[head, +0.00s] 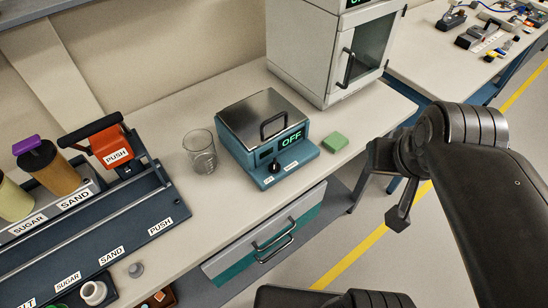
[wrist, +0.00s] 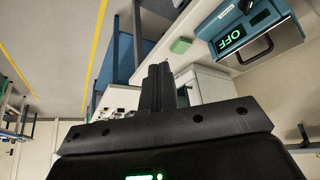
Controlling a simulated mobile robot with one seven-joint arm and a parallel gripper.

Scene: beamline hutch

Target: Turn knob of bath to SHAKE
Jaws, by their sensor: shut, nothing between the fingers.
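The bath (head: 241,153) is a teal box with a metal lid and black handle, standing on the bench. Its green display (head: 291,138) reads OFF. The black knob (head: 274,168) is on its front panel, with small labels beside it too small to read.
A green block (head: 335,142) lies right of the bath and a glass beaker (head: 200,150) stands left of it. A white oven-like cabinet (head: 320,50) is behind. A rack (head: 100,235) with labelled dispensers fills the left.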

